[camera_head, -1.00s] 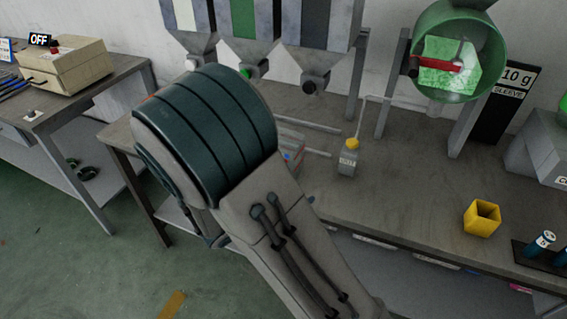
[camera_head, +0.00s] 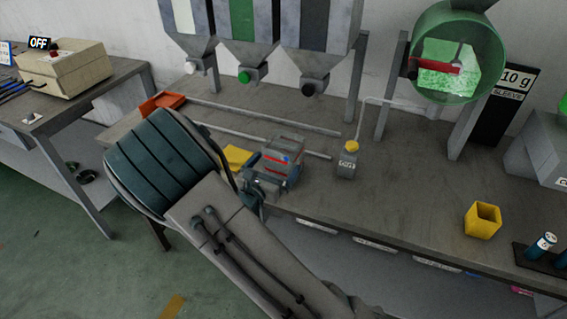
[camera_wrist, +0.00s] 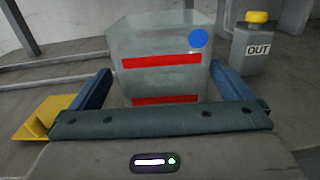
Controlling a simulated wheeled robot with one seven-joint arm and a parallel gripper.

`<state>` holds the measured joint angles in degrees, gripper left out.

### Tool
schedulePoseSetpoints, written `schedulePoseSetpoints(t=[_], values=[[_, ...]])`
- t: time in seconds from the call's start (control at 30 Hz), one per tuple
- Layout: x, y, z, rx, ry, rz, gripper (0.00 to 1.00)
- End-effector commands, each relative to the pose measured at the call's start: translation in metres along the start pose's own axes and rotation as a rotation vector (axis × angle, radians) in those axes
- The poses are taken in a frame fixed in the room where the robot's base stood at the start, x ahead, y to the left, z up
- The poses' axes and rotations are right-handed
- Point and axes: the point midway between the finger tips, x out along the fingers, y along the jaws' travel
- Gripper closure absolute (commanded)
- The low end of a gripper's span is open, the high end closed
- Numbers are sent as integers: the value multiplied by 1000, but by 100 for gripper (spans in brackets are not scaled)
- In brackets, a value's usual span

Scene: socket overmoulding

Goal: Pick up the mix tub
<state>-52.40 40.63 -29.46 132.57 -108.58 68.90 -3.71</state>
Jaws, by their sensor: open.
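The tub (camera_head: 283,160), which I take for the mix tub, is a grey, cloudy container with red bands and a blue dot. It stands upright on the bench near the front edge. It also shows large in the wrist view (camera_wrist: 160,45), straight ahead. My gripper (camera_wrist: 163,85) is open, with one blue finger on each side of the tub's lower part. I cannot tell whether the fingers touch it. In the head view my gripper (camera_head: 262,186) is just in front of the tub, partly hidden by my arm.
An orange tray (camera_head: 161,104) is farther left. Rails (camera_head: 265,120) run behind. A yellow cup (camera_head: 482,220) stands far right.

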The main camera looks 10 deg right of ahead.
Motion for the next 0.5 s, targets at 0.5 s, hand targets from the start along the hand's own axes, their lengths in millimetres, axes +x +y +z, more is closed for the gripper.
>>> schedulePoseSetpoints(t=[0.5], values=[[48, -4, 0, 1, 0, -2, 0]])
